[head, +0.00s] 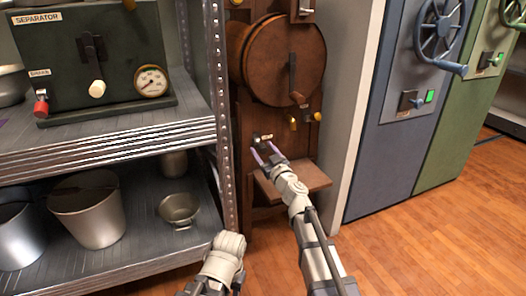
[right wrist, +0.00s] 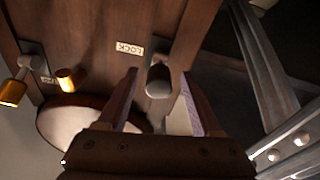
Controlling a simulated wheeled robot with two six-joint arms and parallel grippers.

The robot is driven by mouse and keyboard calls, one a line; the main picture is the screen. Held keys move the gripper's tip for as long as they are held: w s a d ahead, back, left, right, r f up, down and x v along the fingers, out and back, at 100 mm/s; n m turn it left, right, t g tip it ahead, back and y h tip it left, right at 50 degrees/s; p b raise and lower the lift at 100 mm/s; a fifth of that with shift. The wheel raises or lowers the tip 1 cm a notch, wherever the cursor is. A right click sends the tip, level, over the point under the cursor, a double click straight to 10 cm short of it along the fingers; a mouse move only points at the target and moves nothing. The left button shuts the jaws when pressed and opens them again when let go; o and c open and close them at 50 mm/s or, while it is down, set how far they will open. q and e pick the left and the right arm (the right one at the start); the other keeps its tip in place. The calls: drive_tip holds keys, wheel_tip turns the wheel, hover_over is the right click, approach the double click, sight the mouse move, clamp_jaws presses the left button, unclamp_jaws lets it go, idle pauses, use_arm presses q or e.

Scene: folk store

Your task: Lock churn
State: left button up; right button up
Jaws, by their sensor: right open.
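The churn is a wooden barrel (head: 283,65) with a side crank, set in a dark wooden frame. On the frame below the barrel is a small LOCK label (right wrist: 129,48), upside down in the right wrist view. Beside it sticks out a dark, round-ended lock lever (right wrist: 158,80). My right gripper (head: 268,155) is open at the frame below the barrel. In the right wrist view its fingers (right wrist: 160,103) stand on either side of the lever; I cannot tell whether they touch it. Part of my left arm shows at the bottom of the head view, its fingers out of sight.
A wooden ledge (head: 298,180) juts out below my right gripper. A metal shelf post (head: 221,120) stands close left, with buckets (head: 88,210) and a separator (head: 90,60) on the shelves. Blue (head: 400,110) and green cabinets stand right. The floor in front is clear.

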drive_tip(key=v, duration=0.7)
drive_tip(key=shift+s+d+b, duration=0.2)
drive_tip(key=shift+s+b, duration=0.15)
drive_tip(key=shift+b, duration=0.1)
drive_tip(key=shift+f, duration=0.1)
